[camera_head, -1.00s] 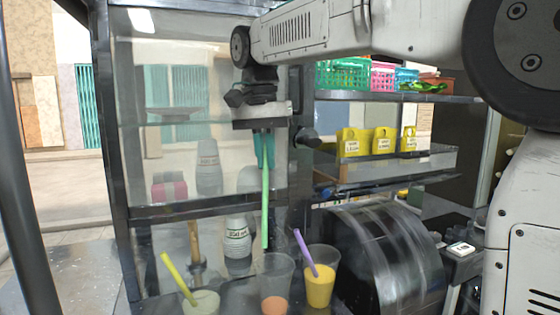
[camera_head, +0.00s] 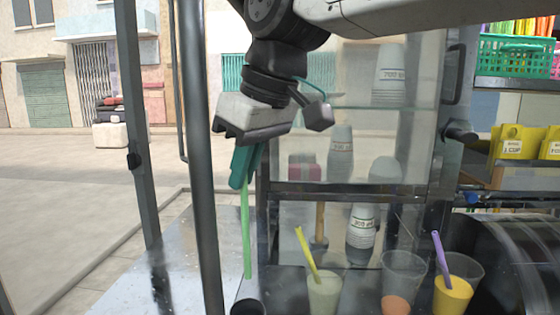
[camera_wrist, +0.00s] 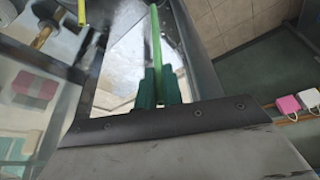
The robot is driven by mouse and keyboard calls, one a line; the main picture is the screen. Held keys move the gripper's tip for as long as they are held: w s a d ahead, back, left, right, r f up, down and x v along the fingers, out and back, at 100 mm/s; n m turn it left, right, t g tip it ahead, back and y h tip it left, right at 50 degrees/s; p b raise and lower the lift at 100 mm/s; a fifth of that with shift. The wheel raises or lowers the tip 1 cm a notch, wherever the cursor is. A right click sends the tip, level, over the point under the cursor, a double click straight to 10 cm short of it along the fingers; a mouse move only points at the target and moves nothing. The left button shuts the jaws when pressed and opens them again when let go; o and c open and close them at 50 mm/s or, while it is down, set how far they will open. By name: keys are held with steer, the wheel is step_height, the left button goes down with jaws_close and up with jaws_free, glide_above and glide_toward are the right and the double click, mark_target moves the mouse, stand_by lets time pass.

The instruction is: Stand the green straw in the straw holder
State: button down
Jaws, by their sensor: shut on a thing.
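The green straw (camera_head: 246,235) hangs almost upright below my gripper (camera_head: 244,168), which is shut on its upper end. The wrist view also shows the straw (camera_wrist: 156,42) between the green fingers of my gripper (camera_wrist: 158,88). A dark round cup (camera_head: 248,308), which looks like the straw holder, is cut off by the bottom edge of the head view. The straw's lower end is a little above this cup and apart from it. I cannot see inside the cup.
A dark post (camera_head: 203,200) stands just left of the straw. Right of it are a pale drink with a yellow straw (camera_head: 307,254), a clear cup (camera_head: 402,275) and a yellow drink with a purple straw (camera_head: 440,258). A glass cabinet (camera_head: 350,187) stands behind.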

mark_target(244, 201)
steer(key=shift+s+a+f, duration=0.2)
steer(key=shift+s+f, duration=0.05)
steer(key=shift+f, duration=2.5)
steer(key=shift+f, duration=4.7)
steer(key=c, duration=1.5)
jaws_free()
steer(key=shift+o, duration=0.2)
